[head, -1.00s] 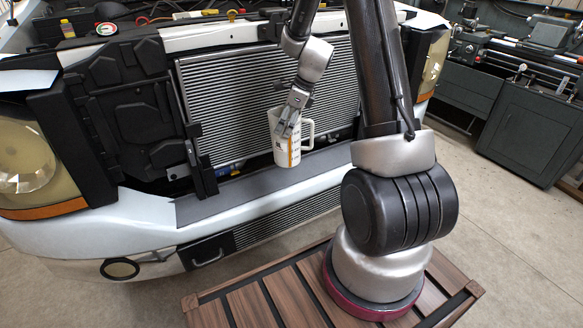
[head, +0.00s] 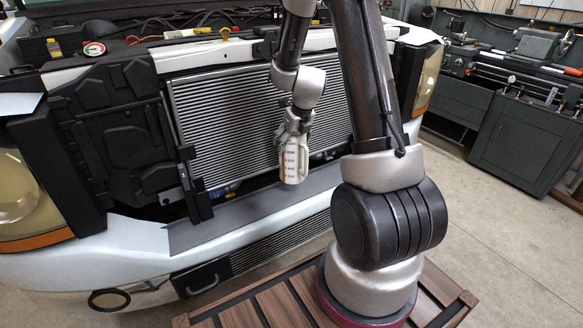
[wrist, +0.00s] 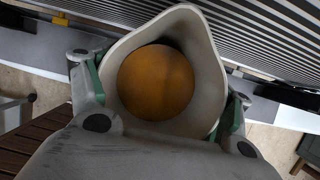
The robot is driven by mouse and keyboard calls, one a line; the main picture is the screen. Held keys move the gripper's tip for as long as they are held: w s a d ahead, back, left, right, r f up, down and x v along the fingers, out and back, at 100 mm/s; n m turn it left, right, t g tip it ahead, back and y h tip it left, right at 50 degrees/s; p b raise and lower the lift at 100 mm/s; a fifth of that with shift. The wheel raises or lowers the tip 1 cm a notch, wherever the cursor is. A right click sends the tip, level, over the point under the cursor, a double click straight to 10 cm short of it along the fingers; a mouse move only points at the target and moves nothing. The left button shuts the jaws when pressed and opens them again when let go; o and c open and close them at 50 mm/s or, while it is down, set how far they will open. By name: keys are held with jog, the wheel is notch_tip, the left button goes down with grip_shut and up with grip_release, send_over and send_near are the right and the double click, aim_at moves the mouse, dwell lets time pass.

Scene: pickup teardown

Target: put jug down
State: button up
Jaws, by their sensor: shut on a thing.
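A white jug (head: 292,165) with dark measuring marks shows upright, or nearly so, in front of the radiator in the head view. Its base overlaps the dark strip on the bumper (head: 250,207); I cannot tell whether it touches it. My gripper (head: 297,124) is shut on the jug near its upper part. In the wrist view the jug (wrist: 212,75) opens toward the camera, with orange-brown liquid (wrist: 155,82) inside. The green-edged fingers of my gripper (wrist: 162,108) lie on either side of the jug.
The pickup's radiator (head: 240,110) stands close behind the jug. A black panel (head: 125,125) and headlight (head: 15,185) are at left. The bumper strip looks clear. A slatted wooden platform (head: 255,315) lies in front. A workbench with a lathe (head: 520,135) stands at right.

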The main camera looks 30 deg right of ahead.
aim_at(292, 156)
jog(key=shift+f, duration=3.2)
jog(key=o, duration=2.1)
jog(key=shift+f, duration=0.1)
jog(key=shift+c, duration=0.2)
